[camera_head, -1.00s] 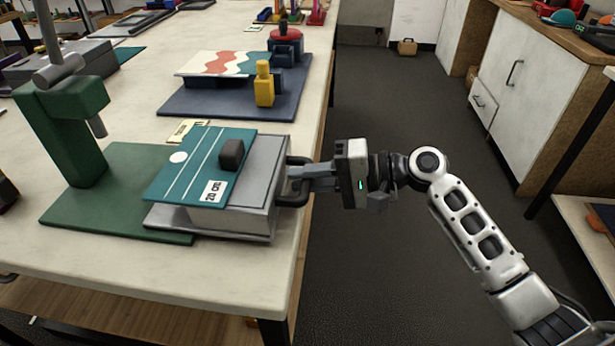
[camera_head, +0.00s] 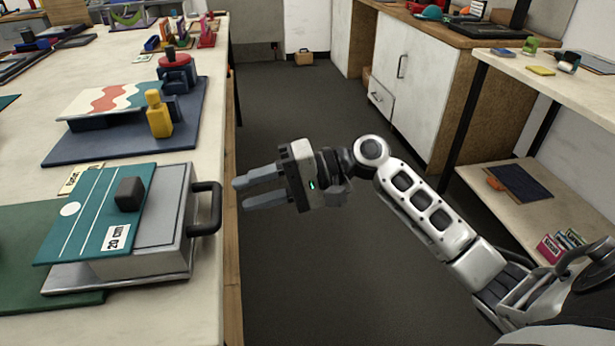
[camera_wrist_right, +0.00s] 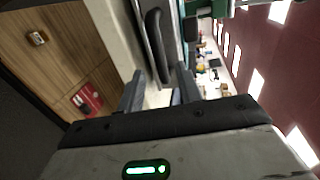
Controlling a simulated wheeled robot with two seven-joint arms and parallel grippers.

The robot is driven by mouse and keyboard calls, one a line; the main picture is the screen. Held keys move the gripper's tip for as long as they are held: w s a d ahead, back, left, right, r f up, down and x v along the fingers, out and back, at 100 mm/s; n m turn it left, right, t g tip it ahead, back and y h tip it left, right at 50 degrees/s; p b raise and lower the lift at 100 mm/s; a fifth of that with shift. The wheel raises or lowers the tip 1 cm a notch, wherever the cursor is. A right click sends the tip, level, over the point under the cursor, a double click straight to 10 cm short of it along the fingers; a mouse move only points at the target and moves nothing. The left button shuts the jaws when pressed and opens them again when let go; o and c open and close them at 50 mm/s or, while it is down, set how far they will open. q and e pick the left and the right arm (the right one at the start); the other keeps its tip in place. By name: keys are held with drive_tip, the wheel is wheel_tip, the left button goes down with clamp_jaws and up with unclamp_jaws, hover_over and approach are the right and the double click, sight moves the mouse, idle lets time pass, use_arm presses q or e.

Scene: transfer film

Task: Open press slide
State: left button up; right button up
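The press slide (camera_head: 178,235) is a grey metal block low on the bench at the left of the head view. Its black loop handle (camera_head: 214,208) faces right, at the bench edge. A teal plate (camera_head: 80,225) with a black knob (camera_head: 129,194) and a "20 cm" label lies on top. My right gripper (camera_head: 240,193) is open and empty, just right of the handle and apart from it, its fingers pointing left. In the right wrist view, the handle (camera_wrist_right: 158,45) shows beyond the open fingers (camera_wrist_right: 160,78). My left gripper is out of view.
A green base (camera_head: 25,275) lies under the slide's left side. Behind is a dark blue base (camera_head: 190,125) with a patterned sheet (camera_head: 110,98) and a yellow bottle-shaped piece (camera_head: 158,115). The floor (camera_head: 290,270) right of the bench is clear. Shelves stand at right.

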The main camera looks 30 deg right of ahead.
drive_tip(key=b+v, duration=0.1)
drive_tip(key=v, duration=0.8)
drive_tip(key=shift+d, duration=0.2)
drive_tip(key=s+a+f+t+h, duration=0.1)
drive_tip(key=s+a+f+h, duration=0.15)
drive_tip(key=f, duration=0.75)
drive_tip(key=s+a+f+t+h, duration=0.1)
drive_tip(key=a+f+h, duration=0.25)
drive_tip(key=f, duration=0.65)
drive_tip(key=s+a+f+n+t+h, duration=0.3)
drive_tip(key=s+a+f+n+h, duration=0.2)
drive_tip(key=s, duration=0.4)
drive_tip(key=shift+s+n, duration=0.2)
drive_tip(key=shift+n, duration=0.4)
